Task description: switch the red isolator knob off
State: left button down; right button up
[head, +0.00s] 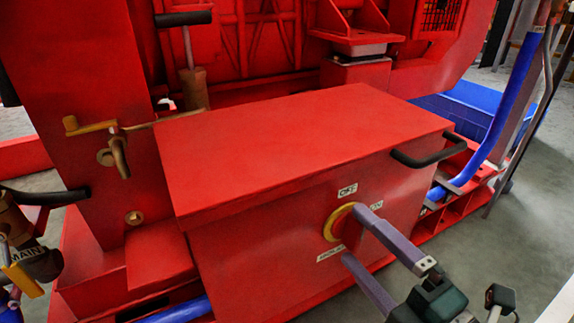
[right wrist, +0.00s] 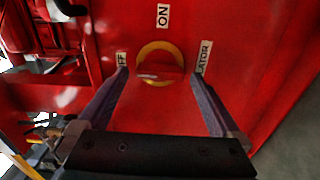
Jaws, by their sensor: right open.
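The red isolator knob (right wrist: 162,70) sits in a yellow ring (head: 330,229) on the front face of the red box (head: 300,150). In the right wrist view, a pale mark shows on the left part of the knob. An OFF label (head: 347,190) is above the ring in the head view; an ON label (right wrist: 163,15) also shows in the right wrist view. My right gripper (head: 357,232) is open, its fingers pointing at the panel, one on each side of the knob. I cannot tell whether they touch it. My left gripper is not in view.
A black handle (head: 430,152) sticks out from the box at the right. A brass valve (head: 116,155) is at the left. A part labelled MAIN (head: 25,253) is at the left edge. A blue pipe (head: 510,95) rises at the right. Grey floor (head: 500,250) is free there.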

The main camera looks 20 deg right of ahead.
jog(key=shift+s, duration=0.1)
jog(key=s+p, duration=0.2)
jog(key=s, duration=0.7)
jog(key=shift+s+d+p, duration=0.3)
jog(key=shift+s+d, duration=0.05)
